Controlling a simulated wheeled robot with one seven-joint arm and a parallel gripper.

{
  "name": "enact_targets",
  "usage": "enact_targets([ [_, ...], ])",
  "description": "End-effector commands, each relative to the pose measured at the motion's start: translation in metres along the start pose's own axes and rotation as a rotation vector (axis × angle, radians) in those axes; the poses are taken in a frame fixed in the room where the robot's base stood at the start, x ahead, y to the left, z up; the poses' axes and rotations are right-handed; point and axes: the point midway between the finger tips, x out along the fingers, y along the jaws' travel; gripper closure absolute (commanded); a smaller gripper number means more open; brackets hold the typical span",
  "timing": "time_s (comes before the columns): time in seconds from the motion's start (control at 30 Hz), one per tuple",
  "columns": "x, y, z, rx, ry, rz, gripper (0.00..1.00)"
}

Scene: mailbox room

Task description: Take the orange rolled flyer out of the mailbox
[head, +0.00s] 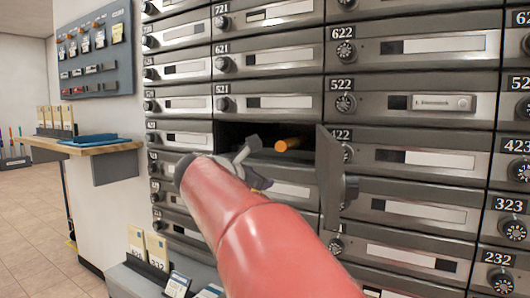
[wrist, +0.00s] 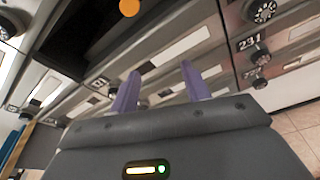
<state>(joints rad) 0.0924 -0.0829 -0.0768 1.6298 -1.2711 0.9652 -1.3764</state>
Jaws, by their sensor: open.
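The orange rolled flyer (head: 292,144) lies inside the open mailbox (head: 232,130), its round end pointing out. In the wrist view, the flyer's round orange end (wrist: 129,7) shows at the top edge, against the dark mailbox opening (wrist: 85,30). The mailbox door (head: 332,180) is swung open to the right. My gripper (head: 257,162) is in front of the opening, to the left of the flyer and a little below it. In the wrist view its two purple fingers (wrist: 158,82) are apart with nothing between them. The inner part of the mailbox is dark.
Rows of closed mailboxes (head: 420,160) with knobs and locks surround the open one. The open door stands out close to the right of the opening. A wooden shelf (head: 90,147) and a key board (head: 95,50) are on the left. Card holders (head: 150,245) stand below on a ledge.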

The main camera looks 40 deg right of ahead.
Motion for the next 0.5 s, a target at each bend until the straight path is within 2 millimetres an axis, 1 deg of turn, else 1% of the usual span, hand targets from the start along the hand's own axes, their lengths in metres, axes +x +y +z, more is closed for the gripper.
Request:
enact_targets([
  [0.03, 0.013, 0.011, 0.01, -0.114, -0.076, -0.002, 0.53],
  [0.1, 0.021, 0.024, 0.027, -0.242, -0.159, -0.008, 0.53],
  [0.2, 0.026, 0.034, 0.041, -0.35, -0.227, -0.02, 0.53],
  [0.37, 0.032, 0.038, 0.048, -0.387, -0.251, -0.026, 0.53],
  [0.5, 0.045, 0.037, 0.051, -0.386, -0.249, -0.027, 0.53],
])
